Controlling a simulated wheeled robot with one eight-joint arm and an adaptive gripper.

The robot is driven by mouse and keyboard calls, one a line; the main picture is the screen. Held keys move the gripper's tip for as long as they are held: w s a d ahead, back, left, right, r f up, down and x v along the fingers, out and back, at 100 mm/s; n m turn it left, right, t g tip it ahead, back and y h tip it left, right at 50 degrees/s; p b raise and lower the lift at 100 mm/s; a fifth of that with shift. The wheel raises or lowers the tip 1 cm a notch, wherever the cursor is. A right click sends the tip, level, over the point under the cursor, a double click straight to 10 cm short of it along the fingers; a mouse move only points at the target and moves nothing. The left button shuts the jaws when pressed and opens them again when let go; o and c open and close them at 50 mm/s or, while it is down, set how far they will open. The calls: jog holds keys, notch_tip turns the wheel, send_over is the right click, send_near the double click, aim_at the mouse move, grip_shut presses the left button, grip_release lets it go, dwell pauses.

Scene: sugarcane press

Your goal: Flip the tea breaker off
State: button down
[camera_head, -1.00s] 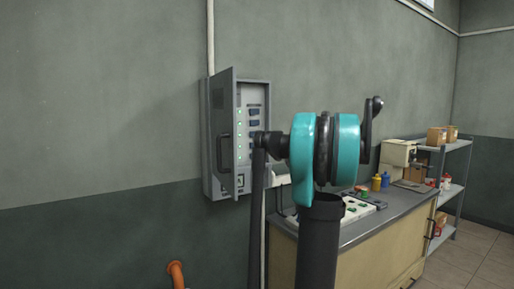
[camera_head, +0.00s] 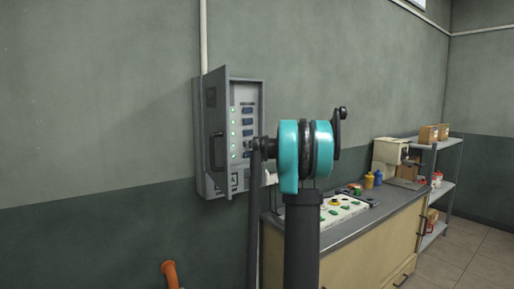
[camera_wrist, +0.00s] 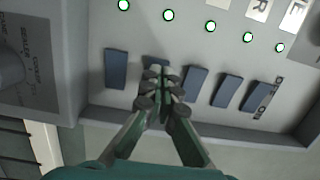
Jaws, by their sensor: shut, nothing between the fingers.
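The grey breaker box (camera_head: 243,92) hangs on the wall with its door open to the left. Several dark blue breaker switches (camera_wrist: 195,82) sit in a row in the wrist view, each with a lit green lamp (camera_wrist: 210,27) above it. I cannot read which switch is the tea breaker. My gripper (camera_wrist: 160,85) is shut and empty, its fingertips over the second switch from the left (camera_wrist: 154,62) and partly hiding it. I cannot tell whether they touch it.
The open box door (camera_head: 214,130) stands out left of the switches. A counter (camera_head: 352,232) with a button panel (camera_head: 338,213) is below right, with a cream machine (camera_head: 388,152) on it. A shelf (camera_head: 447,172) stands farther right. An orange pipe (camera_head: 170,273) is low left.

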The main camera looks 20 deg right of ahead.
jog(key=shift+w+a, duration=0.15)
jog(key=shift+w, duration=0.2)
jog(key=shift+w+a, duration=0.25)
